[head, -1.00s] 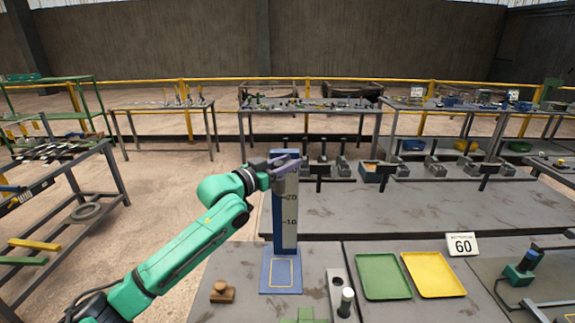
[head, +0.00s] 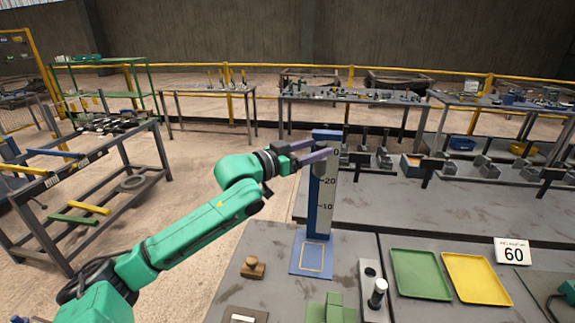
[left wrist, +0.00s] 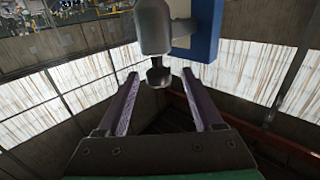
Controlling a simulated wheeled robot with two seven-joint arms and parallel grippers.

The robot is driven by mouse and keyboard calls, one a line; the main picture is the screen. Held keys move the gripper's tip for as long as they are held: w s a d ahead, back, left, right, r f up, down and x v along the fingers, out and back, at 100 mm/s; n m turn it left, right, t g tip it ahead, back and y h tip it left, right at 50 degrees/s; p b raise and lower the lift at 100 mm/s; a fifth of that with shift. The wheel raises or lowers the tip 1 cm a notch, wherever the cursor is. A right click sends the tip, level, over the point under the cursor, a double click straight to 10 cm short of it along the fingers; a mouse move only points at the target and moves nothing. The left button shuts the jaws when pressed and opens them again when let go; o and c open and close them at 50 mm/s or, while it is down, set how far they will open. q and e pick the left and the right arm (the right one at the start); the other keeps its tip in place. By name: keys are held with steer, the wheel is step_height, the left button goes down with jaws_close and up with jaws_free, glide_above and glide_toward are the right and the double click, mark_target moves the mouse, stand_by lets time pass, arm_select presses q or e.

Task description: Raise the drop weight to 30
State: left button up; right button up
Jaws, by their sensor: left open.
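The blue drop stand (head: 311,215) stands upright on the bench, with a pale scale (head: 325,190) marked 10, 20 and a partly covered higher number. My left gripper (head: 322,149) is open, its purple fingers across the upper scale, just under the stand's blue top. In the left wrist view, a grey body with a dark round knob, which looks like the drop weight (left wrist: 153,25), is beside the blue column (left wrist: 205,28). The knob shows between the spread fingertips (left wrist: 159,76); contact cannot be told. In the head view the fingers partly hide the weight. My right gripper is not in view.
A wooden knob piece (head: 253,267) lies left of the stand's base. A green tray (head: 420,275), a yellow tray (head: 478,279) and a 60 sign (head: 513,252) are at right. A holder with a white-topped peg (head: 377,294) stands in front. A side rack (head: 80,190) is at left.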

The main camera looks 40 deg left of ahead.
arm_select(q)
steer(key=b+v, duration=0.3)
steer(key=v, duration=0.6)
steer(key=shift+s, duration=0.1)
